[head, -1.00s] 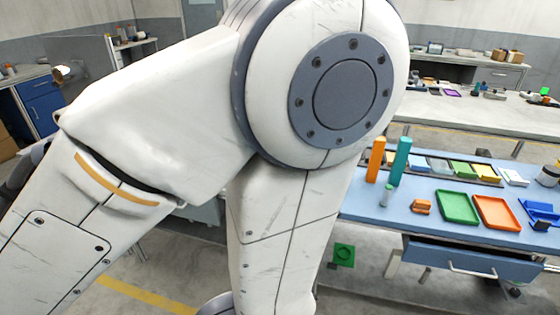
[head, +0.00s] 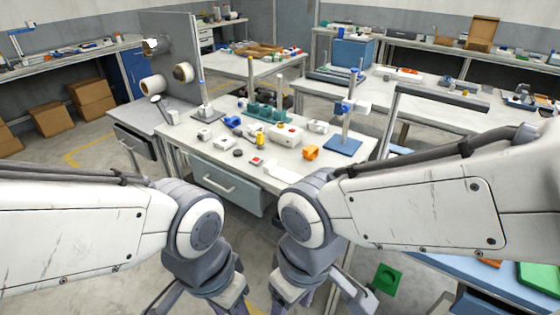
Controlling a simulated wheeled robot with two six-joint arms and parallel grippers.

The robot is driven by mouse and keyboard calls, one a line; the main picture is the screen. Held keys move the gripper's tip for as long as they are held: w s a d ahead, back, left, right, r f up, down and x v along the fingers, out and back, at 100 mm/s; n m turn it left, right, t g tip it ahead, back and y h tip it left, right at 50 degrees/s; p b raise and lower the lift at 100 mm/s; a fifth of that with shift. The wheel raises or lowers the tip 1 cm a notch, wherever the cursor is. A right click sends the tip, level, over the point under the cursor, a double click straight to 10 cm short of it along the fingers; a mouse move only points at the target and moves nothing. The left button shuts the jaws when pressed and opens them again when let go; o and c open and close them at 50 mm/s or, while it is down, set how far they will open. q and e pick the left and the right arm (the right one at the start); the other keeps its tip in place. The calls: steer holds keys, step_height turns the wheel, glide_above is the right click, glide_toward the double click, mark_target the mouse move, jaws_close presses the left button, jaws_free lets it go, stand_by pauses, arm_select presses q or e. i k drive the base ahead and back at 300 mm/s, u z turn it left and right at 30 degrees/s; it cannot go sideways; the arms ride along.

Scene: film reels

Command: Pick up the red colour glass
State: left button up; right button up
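I cannot make out a red colour glass for certain in the head view. A small white piece with a red top (head: 256,162) lies near the front edge of the middle white table (head: 215,150), too small to identify. My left gripper (head: 222,298) and my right gripper (head: 290,298) hang low at the bottom edge, in front of that table and apart from everything on it. Their fingertips are cut off or dark, so I cannot tell whether they are open or shut.
The middle table holds an orange part (head: 311,152), a white box (head: 287,135), a green rack (head: 268,113) and a stand on a blue base (head: 343,146). A blue bench with a green tray (head: 541,276) is at the lower right, partly behind my arm. A green block (head: 387,279) is near the floor.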

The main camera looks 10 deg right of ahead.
mark_target(256, 160)
steer(key=u, duration=0.25)
steer(key=i, duration=1.65)
steer(key=z, duration=0.5)
